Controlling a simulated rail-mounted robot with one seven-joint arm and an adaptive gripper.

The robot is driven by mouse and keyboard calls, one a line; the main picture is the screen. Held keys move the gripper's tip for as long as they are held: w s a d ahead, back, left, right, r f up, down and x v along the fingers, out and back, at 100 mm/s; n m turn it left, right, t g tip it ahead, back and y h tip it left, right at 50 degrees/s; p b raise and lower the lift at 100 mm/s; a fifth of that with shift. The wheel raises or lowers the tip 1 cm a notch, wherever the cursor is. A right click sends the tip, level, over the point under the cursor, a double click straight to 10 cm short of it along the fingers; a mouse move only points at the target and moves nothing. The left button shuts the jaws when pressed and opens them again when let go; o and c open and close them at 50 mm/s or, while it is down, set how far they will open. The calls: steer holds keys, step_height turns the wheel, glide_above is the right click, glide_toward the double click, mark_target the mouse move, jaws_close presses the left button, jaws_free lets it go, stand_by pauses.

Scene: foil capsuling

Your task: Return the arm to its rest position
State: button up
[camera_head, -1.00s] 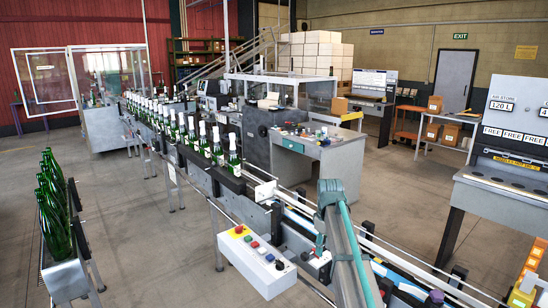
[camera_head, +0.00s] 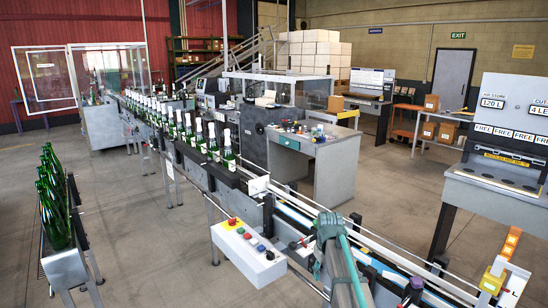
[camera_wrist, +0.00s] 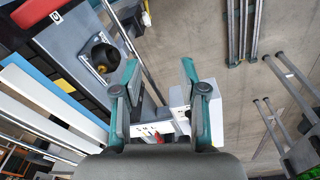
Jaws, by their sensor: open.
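In the wrist view my gripper (camera_wrist: 160,72) has its two teal-and-grey fingers spread apart, with nothing between their tips. Behind the gap lie grey floor and part of the white control box. In the head view my arm (camera_head: 337,262) rises from the bottom edge, right of the control box, in front of the conveyor. The gripper's fingers cannot be made out there.
The white control box (camera_head: 240,262) with coloured buttons stands close left of my arm. Foil-topped bottles (camera_head: 212,142) line the conveyor. A rack of green bottles (camera_head: 52,205) stands left, a grey workbench (camera_head: 345,172) behind. Floor between rack and conveyor is clear.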

steer(key=s+f+m+g+b, duration=0.1)
steer(key=s+f+m+b, duration=0.1)
steer(key=s+f, duration=1.1)
steer(key=s+f+m+g+b, duration=0.15)
steer(key=s+f, duration=0.75)
steer(key=f, duration=0.9)
steer(key=s+f+g+b, duration=0.1)
steer(key=s+f+b, duration=0.1)
steer(key=s+f, duration=0.4)
steer(key=s+f+g+b, duration=0.2)
steer(key=s+f, duration=0.4)
steer(key=s, duration=1)
steer(key=s+f+g+b, duration=0.1)
steer(key=s+f+g, duration=0.1)
steer(key=s+f, duration=0.4)
steer(key=s, duration=0.5)
steer(key=shift+b, duration=0.4)
steer(key=shift+a+m+g, duration=0.1)
steer(key=shift+m+g, duration=0.15)
steer(key=shift+s, duration=0.1)
